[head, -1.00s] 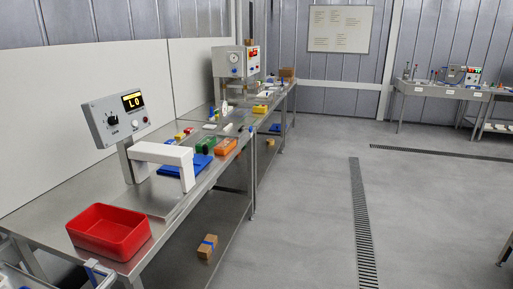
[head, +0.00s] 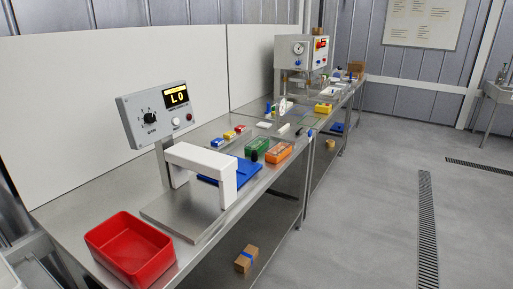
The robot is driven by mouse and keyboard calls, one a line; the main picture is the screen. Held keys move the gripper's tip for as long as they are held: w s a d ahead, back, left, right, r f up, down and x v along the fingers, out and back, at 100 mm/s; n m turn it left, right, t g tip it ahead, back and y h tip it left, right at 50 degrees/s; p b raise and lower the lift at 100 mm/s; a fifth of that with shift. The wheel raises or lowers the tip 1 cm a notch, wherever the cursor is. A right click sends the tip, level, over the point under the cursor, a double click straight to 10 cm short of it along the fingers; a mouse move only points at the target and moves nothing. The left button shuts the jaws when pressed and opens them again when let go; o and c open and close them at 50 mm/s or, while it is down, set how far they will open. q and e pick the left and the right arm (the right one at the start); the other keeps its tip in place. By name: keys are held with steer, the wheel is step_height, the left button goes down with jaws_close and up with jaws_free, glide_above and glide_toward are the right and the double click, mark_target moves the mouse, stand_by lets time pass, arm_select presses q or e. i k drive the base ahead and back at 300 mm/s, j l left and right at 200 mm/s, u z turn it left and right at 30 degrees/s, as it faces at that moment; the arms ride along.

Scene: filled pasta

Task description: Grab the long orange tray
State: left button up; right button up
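An orange tray (head: 279,153) sits on the steel table in the head view, near the table's front edge and right of a green tray (head: 257,148). It looks small from here, and its contents are too small to make out. Neither of my grippers shows in the head view.
A red bin (head: 131,250) stands at the table's near end. A white arch (head: 201,164) with a display box (head: 163,110) stands beyond it, with a blue tray (head: 236,180) behind. A cardboard box (head: 246,259) lies on the lower shelf. The floor (head: 370,210) to the right is clear.

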mark_target(275, 154)
steer(key=u, duration=0.5)
steer(key=i+l+u, duration=0.2)
steer(key=u, duration=0.15)
steer(key=i+l+u, duration=0.15)
steer(key=l+u, duration=0.2)
steer(key=i+l+u, duration=0.15)
steer(key=l+u, duration=0.15)
steer(key=i+l, duration=0.15)
steer(key=l, duration=0.35)
steer(key=i+l+u, duration=0.15)
steer(key=l, duration=0.3)
steer(key=i+l, duration=0.1)
steer(key=l, duration=0.4)
steer(key=i+l+u, duration=0.1)
steer(key=l, duration=0.45)
steer(key=i+l+u, duration=0.1)
steer(key=l, duration=0.4)
